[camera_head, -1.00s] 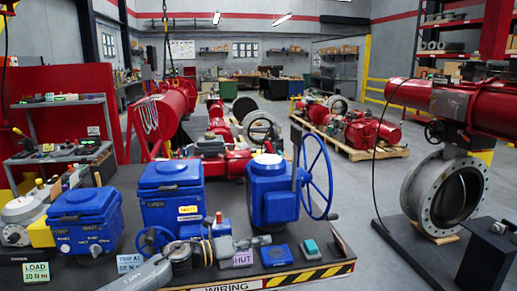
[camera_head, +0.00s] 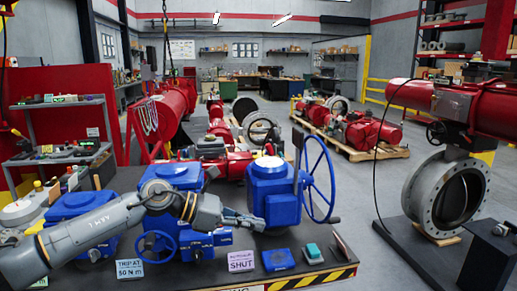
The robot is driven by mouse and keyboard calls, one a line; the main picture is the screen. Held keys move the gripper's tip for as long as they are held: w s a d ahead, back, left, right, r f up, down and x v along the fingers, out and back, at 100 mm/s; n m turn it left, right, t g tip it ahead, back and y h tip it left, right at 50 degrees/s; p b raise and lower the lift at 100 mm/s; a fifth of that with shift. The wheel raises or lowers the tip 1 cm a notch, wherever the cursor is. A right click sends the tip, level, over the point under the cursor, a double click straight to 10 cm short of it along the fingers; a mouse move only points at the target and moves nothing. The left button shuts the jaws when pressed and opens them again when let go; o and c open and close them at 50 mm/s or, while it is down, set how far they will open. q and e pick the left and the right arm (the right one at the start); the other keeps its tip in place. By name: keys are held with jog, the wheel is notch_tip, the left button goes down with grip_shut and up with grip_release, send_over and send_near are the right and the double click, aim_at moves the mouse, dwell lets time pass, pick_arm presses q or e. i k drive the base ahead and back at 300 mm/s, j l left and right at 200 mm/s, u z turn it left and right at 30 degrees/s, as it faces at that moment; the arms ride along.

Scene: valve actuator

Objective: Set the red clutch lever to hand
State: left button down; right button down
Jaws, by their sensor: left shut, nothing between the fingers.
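The middle blue actuator (camera_head: 182,174) stands on the bench, partly covered by my left arm. A small blue gear unit (camera_head: 198,240) with a blue handwheel (camera_head: 156,247) sits at its front. The red clutch lever is not visible now; my arm crosses the area above this unit. My left gripper (camera_head: 258,223) is shut and empty, pointing right, in front of the larger blue actuator (camera_head: 272,194). I cannot tell whether it touches that actuator. My right gripper is out of view.
A large blue handwheel (camera_head: 319,180) stands at the right actuator's side. Signs reading TRIP AT 50 N m (camera_head: 130,269) and SHUT (camera_head: 241,261) stand at the front. A blue box (camera_head: 278,259) and a teal-topped block (camera_head: 313,253) lie near the striped bench edge (camera_head: 312,280).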

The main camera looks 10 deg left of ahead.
aim_at(268, 146)
jog(key=i+j, duration=0.25)
jog(key=i, duration=0.2)
jog(key=i+j, duration=0.3)
jog(key=i, duration=0.15)
jog(key=i+j, duration=0.25)
jog(key=i, duration=0.15)
jog(key=i+j, duration=0.3)
jog(key=i, duration=0.15)
